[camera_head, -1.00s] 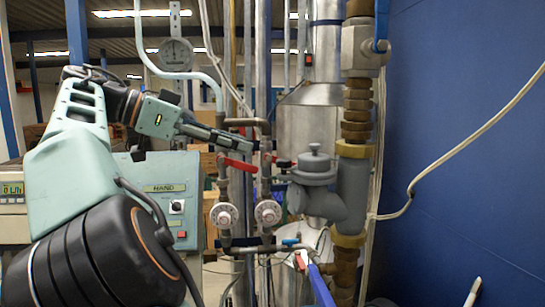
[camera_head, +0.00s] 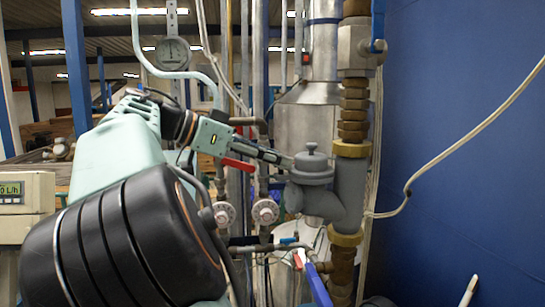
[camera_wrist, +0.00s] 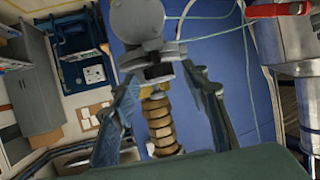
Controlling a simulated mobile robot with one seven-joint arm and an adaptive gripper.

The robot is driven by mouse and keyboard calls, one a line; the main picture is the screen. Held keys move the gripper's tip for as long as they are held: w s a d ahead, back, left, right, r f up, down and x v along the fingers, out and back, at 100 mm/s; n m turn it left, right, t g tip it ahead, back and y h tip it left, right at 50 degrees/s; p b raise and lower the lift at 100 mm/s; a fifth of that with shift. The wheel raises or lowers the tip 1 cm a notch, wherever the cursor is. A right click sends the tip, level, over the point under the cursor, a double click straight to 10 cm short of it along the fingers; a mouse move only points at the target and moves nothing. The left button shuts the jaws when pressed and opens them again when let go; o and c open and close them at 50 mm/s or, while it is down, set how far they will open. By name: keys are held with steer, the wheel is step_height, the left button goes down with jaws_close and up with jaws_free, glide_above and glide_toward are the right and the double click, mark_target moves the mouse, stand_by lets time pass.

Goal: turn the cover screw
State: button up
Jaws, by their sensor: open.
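The grey meter body (camera_head: 350,190) is mounted on the pipe at the right. Its round cover (camera_head: 312,171) faces up and carries a small knob (camera_head: 311,148). I cannot tell for sure which part is the cover screw. My gripper (camera_head: 284,161) reaches in from the left, with its tips at the left side of the cover; they partly hide that side. In the wrist view my gripper (camera_wrist: 163,76) is open, one finger on each side of a dark grey part (camera_wrist: 157,72). A rounded grey part (camera_wrist: 137,22) shows just beyond. Contact is unclear.
A red lever (camera_head: 238,164) lies just below my gripper. Two round white-faced valves (camera_head: 265,211) stand below my arm. Brass fittings (camera_head: 353,115) rise above the meter. A blue wall (camera_head: 465,130) bounds the right side. A red part (camera_wrist: 278,10) shows in the wrist view.

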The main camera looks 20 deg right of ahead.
steer(key=shift+c, duration=0.4)
jaws_close()
steer(key=shift+f+n+t+b, duration=0.3)
steer(key=shift+b, duration=0.85)
steer(key=n+t+y+b, duration=0.1)
steer(key=n+t+b, duration=0.1)
steer(key=b, duration=0.4)
steer(key=s+n+t+y+b, duration=0.1)
steer(key=n+t+b, duration=0.2)
steer(key=b, duration=0.3)
steer(key=n+t+y+b, duration=0.1)
steer(key=n+t+b, duration=0.2)
steer(key=b, duration=0.3)
steer(key=shift+s+d+r+t+y, duration=0.15)
steer(key=shift+s+d+t+y, duration=0.15)
steer(key=shift+t+y, duration=0.15)
steer(key=shift+r+n, duration=0.1)
steer(key=shift+n, duration=0.3)
